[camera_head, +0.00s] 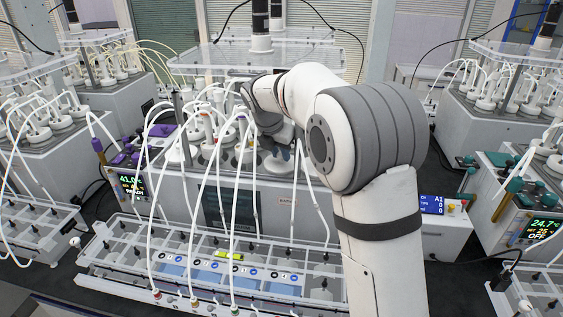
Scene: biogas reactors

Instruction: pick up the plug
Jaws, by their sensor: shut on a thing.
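My gripper (284,149) is at the end of my white and grey arm, over the right part of the central reactor bath (283,197). Its dark jaws are small in view and partly hidden by my own wrist and arm. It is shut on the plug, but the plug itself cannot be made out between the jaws. A white round lid (278,165) shows just below the jaws. Whether the plug touches a bottle neck or is clear of it cannot be told.
White tubes (208,190) arch from the bath to a clear rack (120,240) in front. A clear shelf (215,55) with a black motor (261,25) stands behind my gripper. More reactor baths stand left (40,150) and right (480,125).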

